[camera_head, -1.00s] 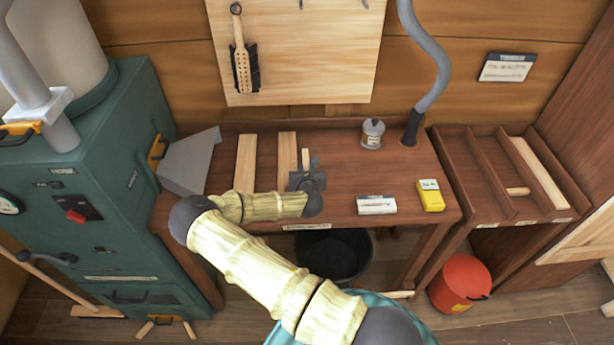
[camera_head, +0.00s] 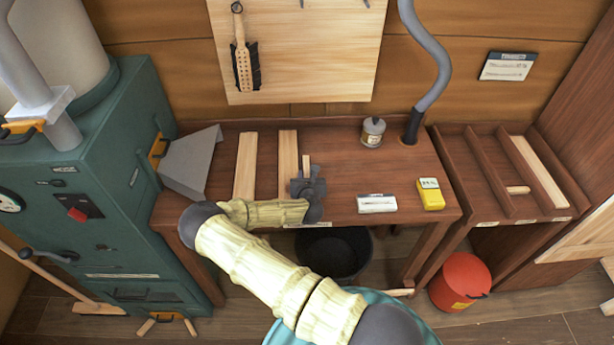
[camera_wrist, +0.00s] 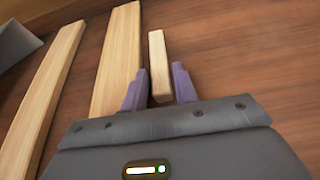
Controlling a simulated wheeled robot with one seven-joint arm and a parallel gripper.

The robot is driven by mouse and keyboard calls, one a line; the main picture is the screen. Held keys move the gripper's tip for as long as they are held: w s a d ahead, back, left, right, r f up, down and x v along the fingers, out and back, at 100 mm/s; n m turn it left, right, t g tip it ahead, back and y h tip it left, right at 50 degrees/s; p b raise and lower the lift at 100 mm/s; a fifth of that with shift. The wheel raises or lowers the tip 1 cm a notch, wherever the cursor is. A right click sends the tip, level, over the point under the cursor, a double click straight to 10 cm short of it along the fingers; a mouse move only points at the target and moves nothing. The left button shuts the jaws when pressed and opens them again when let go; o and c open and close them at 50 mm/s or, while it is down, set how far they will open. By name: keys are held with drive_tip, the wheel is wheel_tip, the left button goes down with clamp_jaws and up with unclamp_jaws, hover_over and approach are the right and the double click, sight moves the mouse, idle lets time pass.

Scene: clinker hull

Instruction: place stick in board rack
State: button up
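A short pale wooden stick (camera_wrist: 158,62) lies on the brown bench, right of a longer board, in the wrist view. Its near end lies between my gripper's two fingers (camera_wrist: 159,88), with a gap visible on each side. My gripper is open around it and does not appear to touch it. In the head view my gripper (camera_head: 308,184) is low over the bench and hides the stick's near part; the far end of the stick (camera_head: 306,162) shows beyond it. The board rack (camera_head: 476,178) stands at the right, with sloping dividers; a long board and a short stick lie in its right part.
Two long boards (camera_head: 245,165) (camera_head: 288,155) lie left of the stick. A white box (camera_head: 377,204), a yellow box (camera_head: 430,195) and a small can (camera_head: 373,132) stand on the bench. A teal machine (camera_head: 110,190) is at left. The bench between gripper and can is clear.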

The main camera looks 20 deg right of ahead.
drive_tip(key=shift+r, duration=0.2)
drive_tip(key=shift+s+a, duration=0.1)
drive_tip(key=shift+s, duration=0.15)
drive_tip(key=b+v, duration=0.2)
drive_tip(key=v, duration=0.9)
drive_tip(key=shift+s+r, duration=0.1)
drive_tip(key=shift+s, duration=0.1)
